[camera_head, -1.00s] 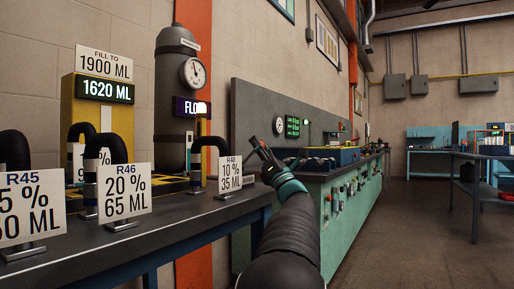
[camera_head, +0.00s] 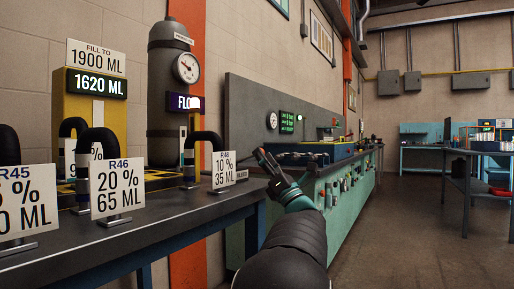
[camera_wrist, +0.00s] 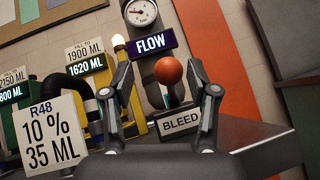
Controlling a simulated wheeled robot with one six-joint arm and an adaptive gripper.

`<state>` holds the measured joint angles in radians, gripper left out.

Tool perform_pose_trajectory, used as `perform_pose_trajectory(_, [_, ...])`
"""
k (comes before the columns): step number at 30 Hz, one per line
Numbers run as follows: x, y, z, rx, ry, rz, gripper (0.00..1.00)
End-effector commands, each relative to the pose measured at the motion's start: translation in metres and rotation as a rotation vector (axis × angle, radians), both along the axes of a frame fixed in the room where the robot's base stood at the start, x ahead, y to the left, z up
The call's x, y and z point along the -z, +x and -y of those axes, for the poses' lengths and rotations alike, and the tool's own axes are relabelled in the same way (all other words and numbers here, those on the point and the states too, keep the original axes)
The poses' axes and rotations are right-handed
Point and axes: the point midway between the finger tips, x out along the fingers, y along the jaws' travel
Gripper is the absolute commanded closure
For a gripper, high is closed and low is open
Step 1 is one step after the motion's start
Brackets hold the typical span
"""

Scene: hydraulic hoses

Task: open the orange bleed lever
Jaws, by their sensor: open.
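The bleed lever shows in the wrist view as an orange ball knob (camera_wrist: 168,71) on a short stem, above a white BLEED sign (camera_wrist: 181,122). My gripper (camera_wrist: 160,92) is open and empty. Its two fingers appear on either side of the knob in the picture, but I cannot tell how far the knob is beyond them. In the head view my gripper (camera_head: 264,160) reaches out past the right end of the dark bench, and I cannot make out the orange knob there.
An R48 card (camera_head: 223,169) and an R46 card (camera_head: 117,189) stand on the bench (camera_head: 150,222) by black hoses. A grey cylinder with a gauge (camera_head: 186,68) and FLOW display (camera_head: 184,103) is behind. A display (camera_head: 97,84) reads 1620 ML.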

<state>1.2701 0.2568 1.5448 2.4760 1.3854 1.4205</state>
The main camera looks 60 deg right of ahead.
Motion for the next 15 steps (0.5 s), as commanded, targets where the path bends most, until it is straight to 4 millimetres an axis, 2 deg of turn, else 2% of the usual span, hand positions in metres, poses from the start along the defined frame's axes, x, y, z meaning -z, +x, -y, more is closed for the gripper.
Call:
perform_pose_trajectory(6, [0.025,-0.025,-0.005,0.002,0.001,0.000,0.41])
perform_pose_trajectory(15, [0.037,-0.036,-0.008,0.001,-0.001,0.000,0.41])
